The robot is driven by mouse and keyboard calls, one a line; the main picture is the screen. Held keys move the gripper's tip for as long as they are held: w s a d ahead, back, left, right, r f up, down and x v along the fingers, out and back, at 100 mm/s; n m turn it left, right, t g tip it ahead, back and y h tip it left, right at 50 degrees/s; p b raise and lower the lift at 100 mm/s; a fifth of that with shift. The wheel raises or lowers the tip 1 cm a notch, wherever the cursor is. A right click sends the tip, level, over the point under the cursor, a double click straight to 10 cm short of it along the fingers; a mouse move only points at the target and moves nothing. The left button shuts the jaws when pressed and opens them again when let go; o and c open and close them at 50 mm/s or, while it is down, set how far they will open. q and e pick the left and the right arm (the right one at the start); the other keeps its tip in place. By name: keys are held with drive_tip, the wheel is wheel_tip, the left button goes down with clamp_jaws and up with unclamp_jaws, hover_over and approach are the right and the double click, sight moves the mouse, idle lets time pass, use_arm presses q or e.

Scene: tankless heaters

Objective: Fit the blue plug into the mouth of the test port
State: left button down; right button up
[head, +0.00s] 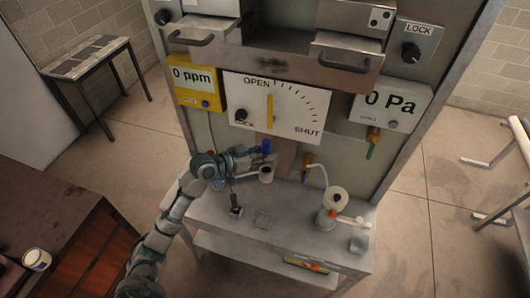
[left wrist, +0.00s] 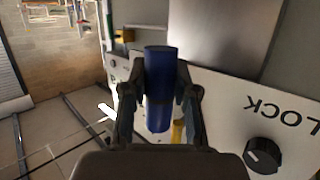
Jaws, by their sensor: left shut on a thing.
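My left gripper (head: 258,149) reaches in from the left over the bench and is shut on the blue plug (head: 266,146). In the left wrist view the plug (left wrist: 160,92) is a blue cylinder between the two fingers (left wrist: 161,100). My right gripper is in neither view.
Behind stands a panel with an OPEN/SHUT dial (head: 290,105), a yellow ppm meter (head: 196,84) and a Pa gauge (head: 391,107). The bench's front middle is mostly clear.

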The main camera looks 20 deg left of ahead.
use_arm(q)
drive_tip(key=shift+w+d+f+b, duration=0.25)
drive_tip(key=shift+f+b, duration=0.1)
drive_tip(key=shift+f, duration=0.2)
drive_tip(key=shift+w+d+f+b, duration=0.2)
drive_tip(key=shift+w+f+b, duration=0.1)
drive_tip(key=shift+f, duration=0.25)
drive_tip(key=f, duration=0.1)
drive_tip(key=a+f+b, duration=0.2)
drive_tip(key=shift+s+f, duration=0.1)
drive_tip(key=shift+s, duration=0.15)
drive_tip(key=shift+a+f+b, duration=0.1)
drive_tip(key=shift+f+b, duration=0.15)
drive_tip(key=shift+b, duration=0.1)
drive_tip(key=shift+w+d+f, duration=0.1)
drive_tip(key=shift+w+d, duration=0.05)
drive_tip(key=shift+d, duration=0.8)
drive_tip(key=shift+a, duration=1.1)
drive_tip(key=shift+d, duration=0.55)
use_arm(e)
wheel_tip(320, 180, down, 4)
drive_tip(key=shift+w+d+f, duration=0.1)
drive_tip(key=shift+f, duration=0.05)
